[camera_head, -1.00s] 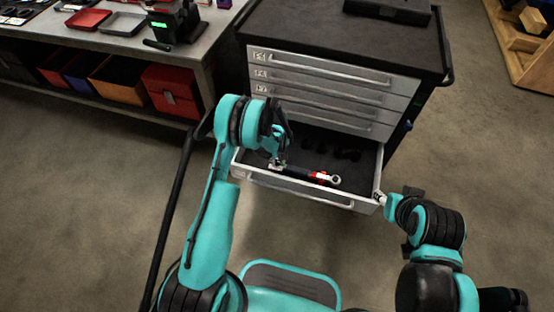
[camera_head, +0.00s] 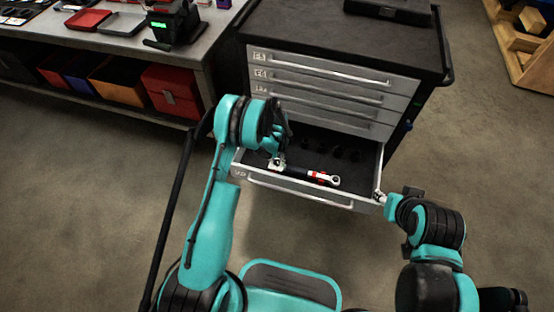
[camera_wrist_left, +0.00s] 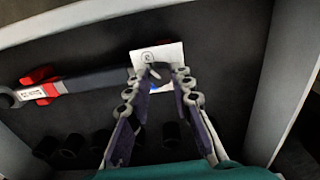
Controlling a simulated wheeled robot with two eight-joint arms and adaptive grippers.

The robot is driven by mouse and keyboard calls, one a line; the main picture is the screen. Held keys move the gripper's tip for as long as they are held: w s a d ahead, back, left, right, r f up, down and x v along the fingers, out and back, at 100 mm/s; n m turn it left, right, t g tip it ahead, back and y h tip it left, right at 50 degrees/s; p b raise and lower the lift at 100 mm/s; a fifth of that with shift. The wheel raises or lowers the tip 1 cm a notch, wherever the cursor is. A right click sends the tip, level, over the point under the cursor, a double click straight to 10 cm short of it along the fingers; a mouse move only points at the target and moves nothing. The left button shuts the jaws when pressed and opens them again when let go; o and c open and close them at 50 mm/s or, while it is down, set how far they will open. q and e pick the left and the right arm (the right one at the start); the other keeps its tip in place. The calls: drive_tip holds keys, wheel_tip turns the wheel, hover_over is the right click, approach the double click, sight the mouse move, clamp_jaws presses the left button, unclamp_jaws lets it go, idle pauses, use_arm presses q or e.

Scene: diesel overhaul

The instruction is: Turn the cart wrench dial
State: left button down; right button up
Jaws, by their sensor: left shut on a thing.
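The wrench (camera_head: 318,177) lies in the open bottom drawer (camera_head: 300,189) of the cart. It has a dark handle, a red collar and a ring-shaped metal head, which points right in the head view. In the left wrist view the wrench (camera_wrist_left: 92,80) has its head at the far left. My left gripper (camera_wrist_left: 157,72) is shut on the wrench's handle end, beside a small white marked plate (camera_wrist_left: 160,58). The dial itself is mostly hidden by the fingers. My right gripper (camera_head: 380,197) is at the drawer's front right corner; its fingers are too small to read.
Several dark round sockets (camera_wrist_left: 72,146) stand in the drawer near the wrench. The cart (camera_head: 330,40) has closed drawers above, overhanging the open one. A workbench (camera_head: 110,45) with red and orange bins stands at left. The floor (camera_head: 80,210) at left is clear.

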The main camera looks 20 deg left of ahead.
sight(277, 161)
use_arm(q)
drive_tip(key=shift+m, duration=0.6)
drive_tip(key=c, duration=1.3)
unclamp_jaws()
drive_tip(key=shift+r, duration=0.1)
wheel_tip(277, 161, up, 12)
drive_tip(key=shift+f, duration=0.1)
